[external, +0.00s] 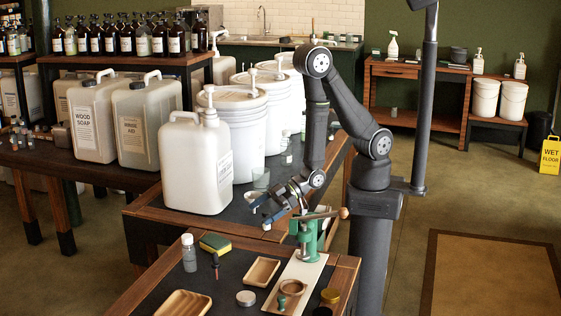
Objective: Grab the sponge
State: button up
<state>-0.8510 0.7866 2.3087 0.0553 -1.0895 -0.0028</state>
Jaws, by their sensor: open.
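The sponge (215,243) is a small yellow and green block. It lies flat on the dark top of the near table, close to its back edge. Nothing shows between the fingers.
A green lever press (306,240) stands right of the sponge, below my arm. Wooden trays (262,271) and a round lid (246,298) lie on the near table. A large white jug (196,165) stands behind the sponge, with pump buckets (236,125) further back.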

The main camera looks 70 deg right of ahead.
jog(key=w+a+f, duration=0.1)
jog(key=w+a+f+g+h, duration=0.1)
jog(key=w+a, duration=0.1)
jog(key=w+a+h, duration=0.1)
jog(key=a, duration=0.1)
jog(key=shift+w+a+f+n+g, duration=0.15)
jog(key=shift+w+f+n+g, duration=0.15)
jog(key=shift+f+n+g, duration=0.1)
jog(key=w+a+g, duration=0.1)
jog(key=w+a+n+h, duration=0.1)
jog(key=w+a, duration=0.1)
jog(key=w+a+g+h, duration=0.1)
jog(key=a, duration=0.1)
jog(key=shift+w+r+g, duration=0.2)
jog(key=shift+r+g, duration=0.1)
jog(key=r, duration=0.1)
jog(key=w+a+r+n+g+h, duration=0.1)
jog(key=w+r+h, duration=0.1)
jog(key=shift+a+r+g, duration=0.3)
jog(key=shift+a+g, duration=0.1)
notch_tip(320, 180, up, 9)
jog(key=w+n+g+h, duration=0.1)
jog(key=n+g+h, duration=0.1)
jog(key=g+h, duration=0.1)
send_over(217, 239)
notch_tip(217, 239, down, 10)
jog(key=shift+s+d+f, duration=0.1)
jog(key=shift+d, duration=0.05)
jog(key=shift+f, duration=3.05)
jog(key=c, duration=0.8)
